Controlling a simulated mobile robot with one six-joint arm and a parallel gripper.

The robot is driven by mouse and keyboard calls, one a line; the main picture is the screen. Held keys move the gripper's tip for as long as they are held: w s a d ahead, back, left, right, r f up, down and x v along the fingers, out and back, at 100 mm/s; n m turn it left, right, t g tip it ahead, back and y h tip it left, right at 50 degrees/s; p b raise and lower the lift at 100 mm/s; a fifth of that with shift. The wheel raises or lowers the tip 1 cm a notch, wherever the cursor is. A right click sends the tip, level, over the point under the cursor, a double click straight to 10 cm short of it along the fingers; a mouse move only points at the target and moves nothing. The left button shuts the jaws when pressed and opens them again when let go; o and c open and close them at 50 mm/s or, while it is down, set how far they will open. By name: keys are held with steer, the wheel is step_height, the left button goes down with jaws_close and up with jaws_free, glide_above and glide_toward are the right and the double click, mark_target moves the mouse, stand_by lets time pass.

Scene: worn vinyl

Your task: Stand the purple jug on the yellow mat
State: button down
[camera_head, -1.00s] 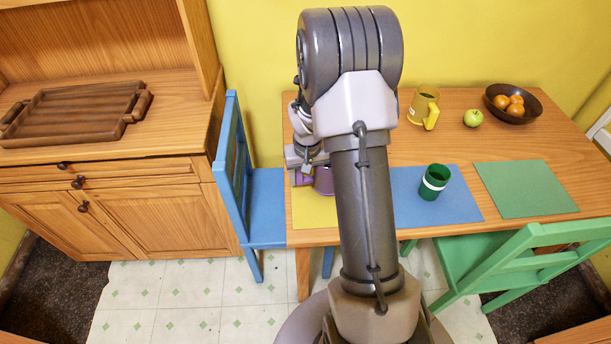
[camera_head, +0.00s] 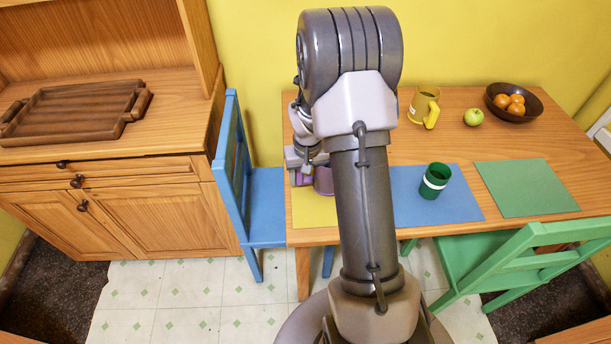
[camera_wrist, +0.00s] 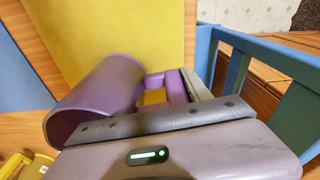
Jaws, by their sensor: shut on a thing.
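The purple jug (camera_head: 323,181) shows only in part in the head view, behind my arm. In the wrist view the jug (camera_wrist: 98,97) is large, with its handle towards the fingers. My gripper (camera_head: 304,176) is shut on the jug's handle; in the wrist view its fingers (camera_wrist: 187,88) lie at the handle. The yellow mat (camera_head: 312,212) lies at the table's left end, partly hidden by my arm. It also shows in the wrist view (camera_wrist: 125,28), beyond the jug. I cannot tell whether the jug's base touches the mat.
A green cup (camera_head: 434,181) stands on the blue mat (camera_head: 465,205). A green mat (camera_head: 525,188) lies to its right. A yellow mug (camera_head: 423,105), an apple (camera_head: 473,117) and a bowl of oranges (camera_head: 528,112) stand behind. A blue chair (camera_head: 232,165) stands close at the table's left end.

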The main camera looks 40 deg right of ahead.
steer(key=shift+f, duration=0.3)
stand_by(0.4)
steer(key=shift+c, duration=2)
jaws_free()
steer(key=shift+r, duration=0.15)
step_height(320, 180, up, 8)
steer(key=p, duration=0.5)
steer(key=shift+s+a, duration=0.2)
steer(key=shift+s, duration=0.2)
